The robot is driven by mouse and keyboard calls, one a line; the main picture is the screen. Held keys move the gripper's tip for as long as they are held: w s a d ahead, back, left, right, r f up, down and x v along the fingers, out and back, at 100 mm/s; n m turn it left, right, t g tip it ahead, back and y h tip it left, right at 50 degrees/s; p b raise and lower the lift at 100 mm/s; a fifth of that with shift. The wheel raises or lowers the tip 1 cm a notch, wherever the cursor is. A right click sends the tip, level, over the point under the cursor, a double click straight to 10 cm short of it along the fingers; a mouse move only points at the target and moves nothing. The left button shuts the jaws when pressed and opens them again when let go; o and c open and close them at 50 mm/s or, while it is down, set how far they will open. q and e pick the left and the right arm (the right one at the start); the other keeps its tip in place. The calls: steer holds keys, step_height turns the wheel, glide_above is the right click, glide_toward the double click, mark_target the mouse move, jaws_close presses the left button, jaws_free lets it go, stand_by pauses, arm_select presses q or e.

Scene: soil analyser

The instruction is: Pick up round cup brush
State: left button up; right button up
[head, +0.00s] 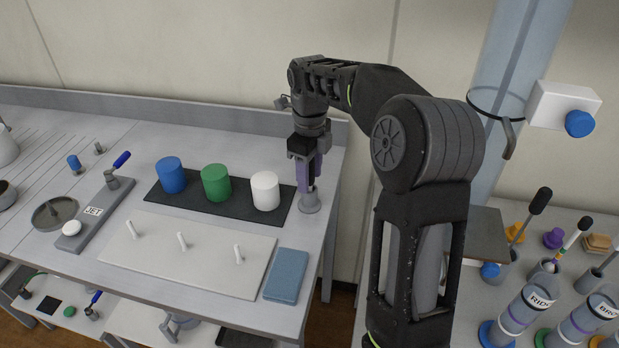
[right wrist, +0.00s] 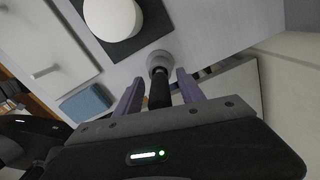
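The round cup brush shows in the right wrist view as a black handle (right wrist: 159,90) rising from a grey round holder (right wrist: 159,60). Its brush end is hidden in the holder. My right gripper (head: 309,185) points down over the holder. In the right wrist view its purple fingers (right wrist: 159,92) are open on either side of the handle, with a gap on each side. My left gripper is not in view.
A black mat (head: 226,205) beside the holder carries blue, green and white (head: 265,190) cylinders. A pale board (head: 190,262) with white pegs and a blue block (head: 287,272) lie in front. A right-hand table holds bottles (head: 527,305) and other brushes.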

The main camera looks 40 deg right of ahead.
jaws_close()
stand_by(0.6)
steer(key=shift+w+r, duration=0.1)
steer(key=shift+r, duration=0.45)
step_height(320, 180, up, 5)
steer(key=shift+f, duration=0.15)
step_height(320, 180, up, 4)
steer(key=p, duration=0.3)
steer(key=shift+f, duration=0.25)
steer(key=shift+r+p, duration=0.4)
steer(key=shift+p, duration=0.15)
